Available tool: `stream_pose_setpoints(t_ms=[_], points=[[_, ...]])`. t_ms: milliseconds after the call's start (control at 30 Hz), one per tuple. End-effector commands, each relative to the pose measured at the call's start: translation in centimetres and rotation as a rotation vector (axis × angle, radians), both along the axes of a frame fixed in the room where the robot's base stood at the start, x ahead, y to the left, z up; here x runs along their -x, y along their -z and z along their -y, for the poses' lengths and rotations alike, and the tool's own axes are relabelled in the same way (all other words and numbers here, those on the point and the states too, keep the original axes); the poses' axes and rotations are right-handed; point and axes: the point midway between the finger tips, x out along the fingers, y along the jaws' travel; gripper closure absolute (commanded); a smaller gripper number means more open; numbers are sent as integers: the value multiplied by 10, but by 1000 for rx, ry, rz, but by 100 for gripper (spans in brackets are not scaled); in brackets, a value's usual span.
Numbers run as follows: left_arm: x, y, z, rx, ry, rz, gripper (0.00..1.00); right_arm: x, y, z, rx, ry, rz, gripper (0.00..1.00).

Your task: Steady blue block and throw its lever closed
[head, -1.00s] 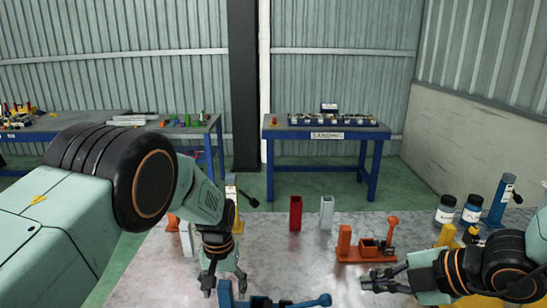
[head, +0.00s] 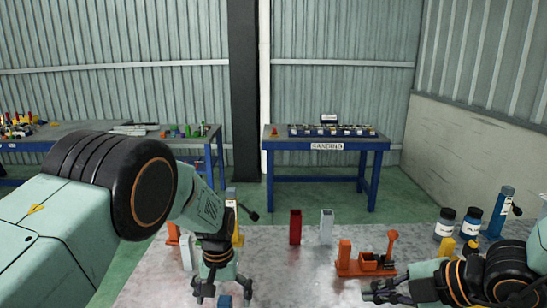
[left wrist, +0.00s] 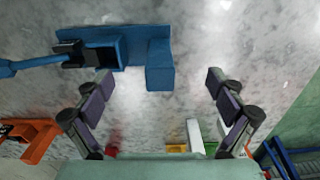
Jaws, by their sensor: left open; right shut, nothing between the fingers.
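The blue block (left wrist: 160,65) is an upright post on a blue base in the left wrist view. A blue lever (left wrist: 25,65) runs out from the base to the left edge, and its far end is out of frame. In the head view only a small blue top (head: 225,301) shows at the bottom edge. My left gripper (head: 222,297) is open above it. In the left wrist view its fingers (left wrist: 160,82) are spread on either side of the block, with no contact visible. My right gripper (head: 370,290) is shut and empty at the right.
An orange lever fixture (head: 367,264) stands just behind my right gripper. A red block (head: 295,227) and a grey block (head: 326,227) stand further back. Two bottles (head: 445,223) and a blue post with a lever (head: 499,212) are at the right. The table's middle is clear.

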Motion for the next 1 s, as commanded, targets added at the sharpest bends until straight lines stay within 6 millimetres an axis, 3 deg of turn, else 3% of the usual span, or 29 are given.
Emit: stream_pose_setpoints(t_ms=[267, 700, 1000], points=[[-1, -12, 0, 0, 0, 3, 6, 0, 0, 0, 0, 0, 0, 100], [0, -96, 0, -1, 1, 4, 6, 0, 0, 0, 0, 0, 0, 100], [1, -120, 0, 0, 0, 0, 6, 0, 0, 0, 0, 0, 0, 100]])
